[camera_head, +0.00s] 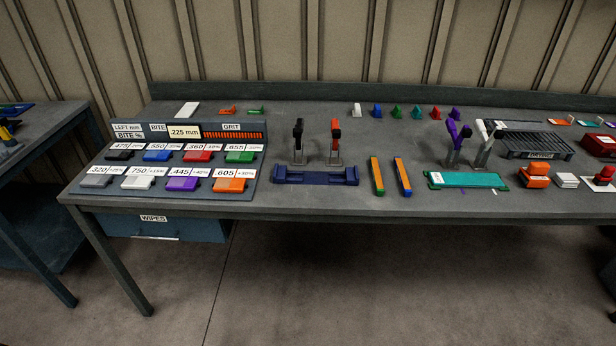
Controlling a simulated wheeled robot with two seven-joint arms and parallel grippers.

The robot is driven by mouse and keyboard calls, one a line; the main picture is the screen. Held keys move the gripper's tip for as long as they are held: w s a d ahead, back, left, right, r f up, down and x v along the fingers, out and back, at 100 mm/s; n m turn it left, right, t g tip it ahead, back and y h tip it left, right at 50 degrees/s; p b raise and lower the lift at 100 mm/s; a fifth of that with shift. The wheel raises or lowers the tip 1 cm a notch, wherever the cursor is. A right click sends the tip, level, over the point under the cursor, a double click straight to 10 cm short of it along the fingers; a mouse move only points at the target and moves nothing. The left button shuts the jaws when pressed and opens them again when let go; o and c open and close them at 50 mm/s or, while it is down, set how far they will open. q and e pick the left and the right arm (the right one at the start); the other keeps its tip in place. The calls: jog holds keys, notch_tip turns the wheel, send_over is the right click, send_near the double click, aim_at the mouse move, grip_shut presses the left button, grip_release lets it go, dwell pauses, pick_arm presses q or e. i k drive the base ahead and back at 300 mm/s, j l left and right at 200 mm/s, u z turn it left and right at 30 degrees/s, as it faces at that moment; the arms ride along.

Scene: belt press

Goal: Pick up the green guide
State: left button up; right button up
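No part is labelled as a guide, so I cannot tell for sure which one is the green guide. A small green upright piece (397,111) stands in a row at the back of the bench, with a darker green or teal piece (416,112) just right of it. A flat green piece (256,110) lies at the back left, beside an orange one (228,110). An orange bar with a green end (377,177) lies near the front edge. Neither of my grippers is in view.
The grey workbench (310,115) holds a labelled rack (185,130) of coloured blocks at left. A dark blue fixture (316,175), upright clamps (335,140) and a teal plate (465,180) stand along the front. A black grate (535,145) is at right. Open floor lies in front.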

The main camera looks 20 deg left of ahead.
aim_at(375, 167)
jog(key=u, duration=0.15)
jog(key=i+l+u, duration=0.3)
jog(key=l+u, duration=0.3)
jog(key=i+l+u, duration=0.25)
jog(key=l, duration=0.3)
jog(key=k+j, duration=0.05)
jog(key=k, duration=0.05)
